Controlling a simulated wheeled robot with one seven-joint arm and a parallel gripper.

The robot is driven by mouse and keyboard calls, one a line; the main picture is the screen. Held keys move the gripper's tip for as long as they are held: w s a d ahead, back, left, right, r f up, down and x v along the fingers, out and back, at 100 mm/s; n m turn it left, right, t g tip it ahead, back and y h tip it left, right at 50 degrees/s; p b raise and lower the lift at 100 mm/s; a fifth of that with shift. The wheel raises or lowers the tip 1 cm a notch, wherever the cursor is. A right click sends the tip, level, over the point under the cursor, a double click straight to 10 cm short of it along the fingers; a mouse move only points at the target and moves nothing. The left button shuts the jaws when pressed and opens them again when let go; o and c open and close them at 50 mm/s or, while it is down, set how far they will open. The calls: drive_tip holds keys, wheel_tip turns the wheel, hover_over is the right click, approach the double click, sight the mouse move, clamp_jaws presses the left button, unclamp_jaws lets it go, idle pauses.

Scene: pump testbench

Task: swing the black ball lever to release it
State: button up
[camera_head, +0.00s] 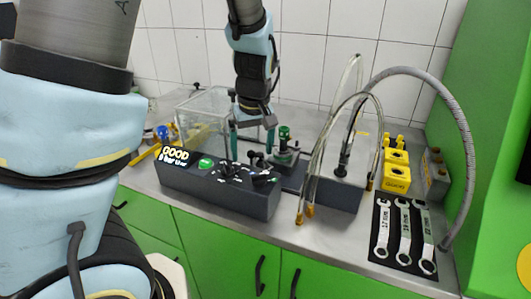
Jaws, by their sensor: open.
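My gripper (252,145) points down with its two teal fingers apart, above the back edge of a dark grey control box (225,190). Small black knobs or levers (257,159) stand on the box top, just below and between the fingers. I cannot tell for sure which of them is the black ball lever, or whether a finger touches it. A green-topped fitting (285,133) on a dark base stands just right of the right finger. Nothing is visible between the fingers.
A clear box (190,105) stands behind on the left. Hoses (322,135) with brass ends hang at the right, by a second dark box (337,194). Yellow blocks (396,172) and wrenches on a black mat (376,255) lie further right. A tiled wall closes the back.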

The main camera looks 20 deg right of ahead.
sight(252, 152)
wheel_tip(252, 152, up, 6)
drive_tip(key=p, duration=0.6)
drive_tip(key=shift+s, duration=0.1)
idle(0.6)
